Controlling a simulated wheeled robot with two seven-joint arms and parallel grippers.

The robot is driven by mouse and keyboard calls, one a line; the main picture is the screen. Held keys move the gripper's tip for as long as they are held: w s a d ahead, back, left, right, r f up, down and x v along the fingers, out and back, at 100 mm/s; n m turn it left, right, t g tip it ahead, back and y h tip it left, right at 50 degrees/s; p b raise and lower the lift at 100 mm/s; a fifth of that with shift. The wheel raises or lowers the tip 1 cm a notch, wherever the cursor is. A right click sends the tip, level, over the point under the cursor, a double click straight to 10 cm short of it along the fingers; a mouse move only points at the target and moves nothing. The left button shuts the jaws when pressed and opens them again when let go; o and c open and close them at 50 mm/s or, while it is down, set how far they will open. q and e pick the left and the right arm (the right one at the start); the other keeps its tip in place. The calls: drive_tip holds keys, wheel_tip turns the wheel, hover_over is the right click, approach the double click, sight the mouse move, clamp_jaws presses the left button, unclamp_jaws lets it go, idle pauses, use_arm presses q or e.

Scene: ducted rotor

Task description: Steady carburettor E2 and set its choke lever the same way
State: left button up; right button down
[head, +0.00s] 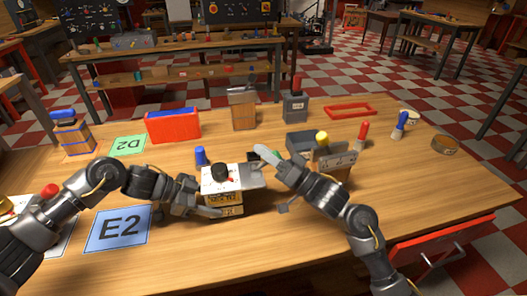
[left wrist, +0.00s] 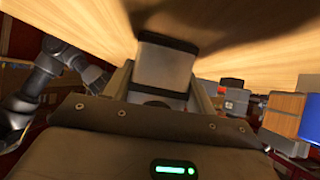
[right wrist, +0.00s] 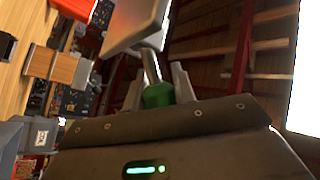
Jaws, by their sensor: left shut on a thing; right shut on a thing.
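The carburettor (head: 224,206), a boxy unit with a pale top, a black round knob and a gold lower part, stands on the table right of the blue E2 card (head: 118,229). In the right wrist view that gripper is shut on the green knob of the choke lever (right wrist: 158,95), whose metal rod runs to a pale plate. The fingers partly hide the lever in the head view.
A blue-capped piece (head: 200,156) stands just behind the carburettor. A red bin (head: 173,127), the green D2 card (head: 128,146) and a wooden block (head: 243,109) lie further back. A grey tray and a yellow-knobbed unit (head: 334,160) stand right of my right gripper.

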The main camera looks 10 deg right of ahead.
use_arm(q)
drive_tip(key=shift+w+r, duration=0.1)
drive_tip(key=shift+r, duration=0.05)
use_arm(e)
drive_tip(key=shift+s+a+f, duration=0.1)
drive_tip(key=shift+a+f, duration=0.1)
drive_tip(key=shift+f, duration=0.1)
drive_tip(key=c, duration=1.6)
unclamp_jaws()
drive_tip(key=o, duration=0.5)
drive_tip(key=shift+c, duration=0.2)
use_arm(q)
drive_tip(key=shift+c, duration=0.2)
use_arm(e)
drive_tip(key=shift+r, duration=0.1)
drive_tip(key=shift+d, duration=0.1)
drive_tip(key=v, duration=1.1)
drive_tip(key=shift+s+d, duration=0.25)
drive_tip(key=shift+d, duration=0.05)
use_arm(q)
drive_tip(key=o, duration=1)
